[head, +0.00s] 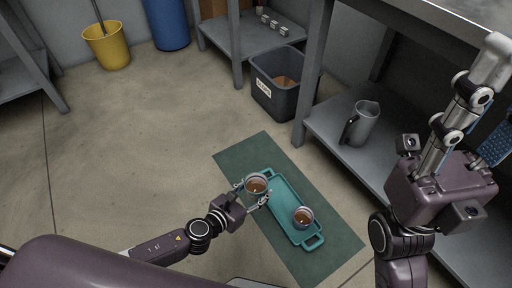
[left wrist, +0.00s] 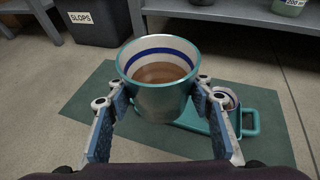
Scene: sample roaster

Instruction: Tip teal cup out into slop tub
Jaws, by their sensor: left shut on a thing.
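The teal cup (head: 257,186), a metal cup with a teal rim and brown liquid inside, is in my left gripper (head: 254,193). In the left wrist view the cup (left wrist: 158,100) is upright between the fingers, with a blue band inside. It is over the left end of the teal tray (head: 292,234); its exact height is hard to tell. The grey slop tub (head: 289,108), labelled SLOPS, stands on the floor beyond the mat with brown contents. It also shows in the left wrist view (left wrist: 88,34). My right gripper (head: 488,105) is raised at the right edge, fingers apart and empty, partly cut off.
A second cup (head: 303,217) with brown liquid stands on the tray, on a green mat (head: 248,150). A grey pitcher (head: 361,124) stands on the shelf at right (head: 335,118). A yellow bucket (head: 108,48) and blue barrel (head: 167,24) are at the back. Floor at left is clear.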

